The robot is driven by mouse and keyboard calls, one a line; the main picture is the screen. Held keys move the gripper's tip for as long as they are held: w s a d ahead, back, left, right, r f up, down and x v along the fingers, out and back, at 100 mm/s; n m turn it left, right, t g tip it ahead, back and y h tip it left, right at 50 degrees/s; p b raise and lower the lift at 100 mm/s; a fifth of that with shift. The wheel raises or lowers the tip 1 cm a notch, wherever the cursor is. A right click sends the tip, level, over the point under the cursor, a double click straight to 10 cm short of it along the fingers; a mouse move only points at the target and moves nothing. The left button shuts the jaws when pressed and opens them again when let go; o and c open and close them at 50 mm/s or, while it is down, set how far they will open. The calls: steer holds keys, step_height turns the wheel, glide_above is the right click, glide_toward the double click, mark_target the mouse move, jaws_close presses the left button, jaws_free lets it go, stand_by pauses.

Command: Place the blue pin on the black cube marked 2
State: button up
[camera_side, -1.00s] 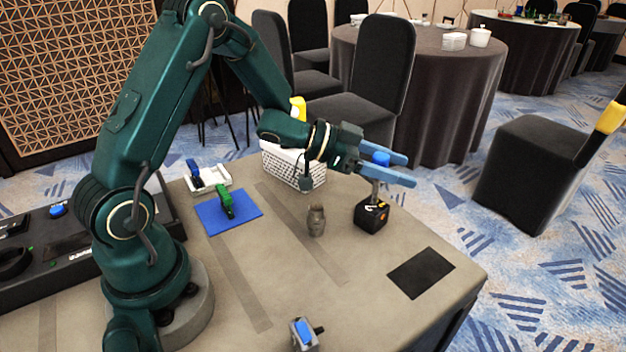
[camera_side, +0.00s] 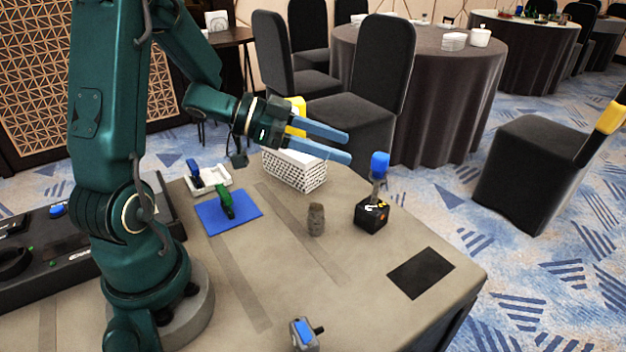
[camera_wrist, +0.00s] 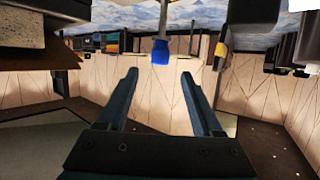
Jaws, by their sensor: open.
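The blue pin (camera_side: 379,166) has a blue head on a grey stem. It stands upright on top of the black cube (camera_side: 371,214), which carries orange and white marks; I cannot read the number clearly. My gripper (camera_side: 349,148) is open and empty, up and to the left of the pin and apart from it. In the wrist view, the pin's blue head (camera_wrist: 160,51) shows upside down, beyond the open fingers (camera_wrist: 160,78). Nothing lies between the fingers.
A dark grey bottle-like object (camera_side: 316,220) stands left of the cube. A white patterned basket (camera_side: 295,170), a blue mat (camera_side: 213,216) with a green object, and a white tray (camera_side: 208,181) sit farther left. A black square (camera_side: 421,272) lies right, near the table edge.

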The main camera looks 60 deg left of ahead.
steer(key=a+r+n+t+y, duration=0.1)
steer(key=a+r+n+y, duration=0.45)
steer(key=y, duration=0.65)
steer(key=s+d+f+g+h, duration=0.2)
steer(key=s+d, duration=0.3)
steer(key=s, duration=0.3)
steer(key=s+d+f+n+g+h, duration=0.1)
steer(key=s+d+f+g+h, duration=0.1)
steer(key=s+d+g, duration=0.2)
steer(key=s+d, duration=0.2)
steer(key=s, duration=0.1)
steer(key=shift+s+f+g, duration=0.2)
steer(key=shift+s+g, duration=0.15)
steer(key=shift+g, duration=0.05)
